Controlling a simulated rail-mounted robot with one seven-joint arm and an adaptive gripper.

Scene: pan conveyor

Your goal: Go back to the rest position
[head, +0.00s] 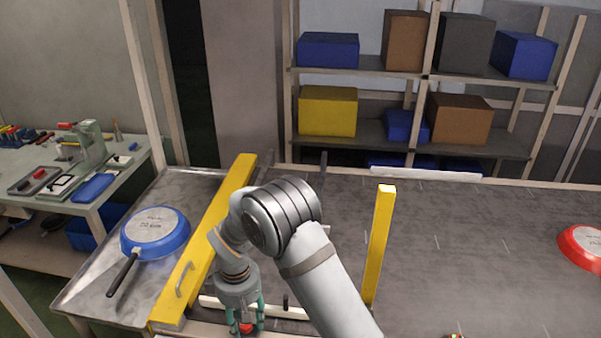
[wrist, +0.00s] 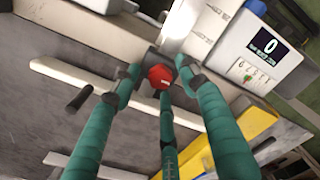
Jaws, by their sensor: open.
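My gripper (head: 246,318) has teal fingers and hangs low at the near edge of the conveyor, right of the yellow beam. In the wrist view my gripper (wrist: 155,75) is open, with its fingers spread around a red round knob or button (wrist: 161,76). I cannot tell whether any finger touches it. The red piece also shows between the fingertips in the head view (head: 246,328). My arm is bent and reaches down from the lower middle of the head view.
A blue pan (head: 156,232) lies upside down on the metal table at left. A yellow beam (head: 205,245) and a yellow post (head: 379,245) flank my arm. A red pan (head: 583,246) lies far right on the conveyor. A display (wrist: 266,46) reads 0. Shelves stand behind.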

